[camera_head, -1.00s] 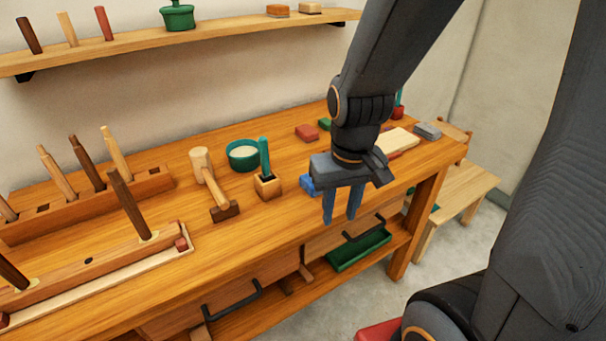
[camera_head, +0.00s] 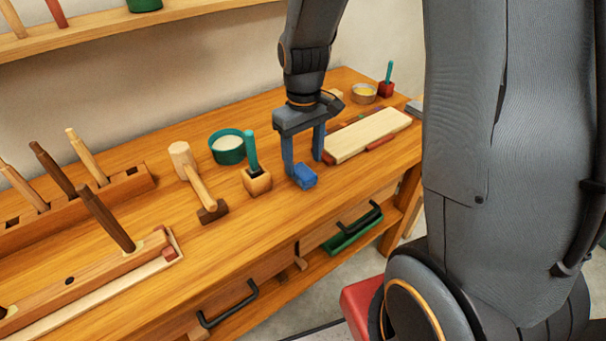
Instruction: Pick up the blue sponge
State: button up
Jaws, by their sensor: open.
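The blue sponge (camera_head: 305,178) is a small blue block lying on the wooden workbench (camera_head: 225,250), right of a small wooden block holder with a teal-handled tool. My gripper (camera_head: 304,170) points down with its two blue fingers spread apart. The left finger reaches down close to the sponge's back left side. The right finger stands behind and right of the sponge, its tip higher in the picture. The sponge looks to be in front of or partly between the fingers; I cannot tell whether either touches it.
The wooden holder (camera_head: 257,182), a green bowl (camera_head: 227,148) and a mallet (camera_head: 199,185) stand left of my gripper. A pale board (camera_head: 368,134) lies to the right. The bench's front edge is close, with a drawer handle (camera_head: 228,305) below.

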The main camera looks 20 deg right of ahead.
aim_at(305, 173)
jog(key=shift+w+d+f+p, duration=0.15)
jog(key=shift+f+p, duration=0.25)
jog(key=shift+f, duration=0.85)
jog(key=shift+d+f+p, duration=0.15)
jog(key=shift+f+p, duration=0.25)
jog(key=shift+f, duration=0.85)
jog(key=c, duration=1.1)
